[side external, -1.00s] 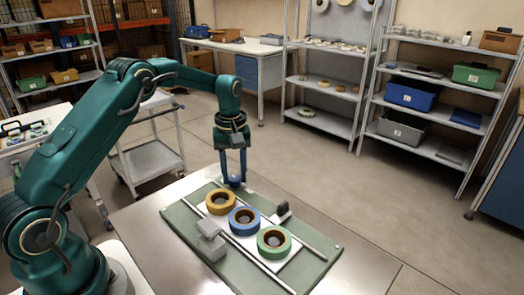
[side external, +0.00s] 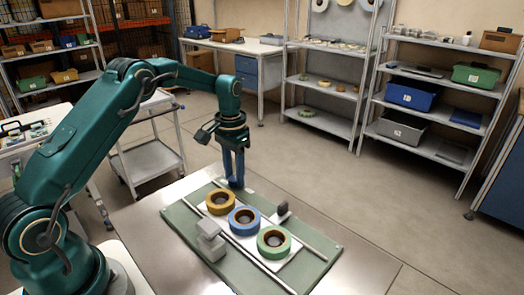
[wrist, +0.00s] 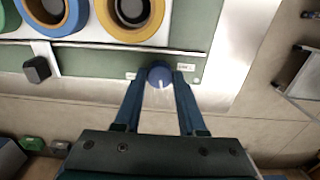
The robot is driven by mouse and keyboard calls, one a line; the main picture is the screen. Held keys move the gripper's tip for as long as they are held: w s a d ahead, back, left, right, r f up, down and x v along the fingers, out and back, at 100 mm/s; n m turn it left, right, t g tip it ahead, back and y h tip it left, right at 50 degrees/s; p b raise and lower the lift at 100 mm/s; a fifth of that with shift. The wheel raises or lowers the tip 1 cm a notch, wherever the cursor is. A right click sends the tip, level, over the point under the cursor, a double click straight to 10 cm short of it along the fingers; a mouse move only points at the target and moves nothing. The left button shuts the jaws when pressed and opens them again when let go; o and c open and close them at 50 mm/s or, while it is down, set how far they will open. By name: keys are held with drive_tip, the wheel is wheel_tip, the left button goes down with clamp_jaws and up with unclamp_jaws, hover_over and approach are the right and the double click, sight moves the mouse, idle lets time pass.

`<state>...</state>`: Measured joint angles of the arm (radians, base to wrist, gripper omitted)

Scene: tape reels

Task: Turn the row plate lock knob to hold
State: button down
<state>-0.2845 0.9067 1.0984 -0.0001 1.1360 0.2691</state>
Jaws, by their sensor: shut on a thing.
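The round blue lock knob (wrist: 159,77) is near the edge of the green board in the wrist view. Its white pointer line points down in that picture, toward my gripper's body. A small white label lies on each side of it; their words are too small to read. My gripper (wrist: 157,80) is shut on the knob, one blue finger on each side. In the side view my gripper (side external: 235,184) reaches straight down at the board's far corner, and its fingers mostly hide the knob. The white row plate (side external: 287,259) lies beside it under the reels.
A yellow reel (side external: 220,202), a blue reel (side external: 244,221) and a green reel (side external: 273,242) stand in a row on the plate. Metal rails flank them. A grey block (side external: 210,242) and a dark-faced stop (side external: 282,210) stand at the sides of the green board (side external: 190,218).

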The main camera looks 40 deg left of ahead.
drive_tip(key=shift+r+m, duration=0.1)
drive_tip(key=shift+m, duration=1.5)
drive_tip(key=shift+c, duration=2.4)
unclamp_jaws()
drive_tip(key=shift+r, duration=2.55)
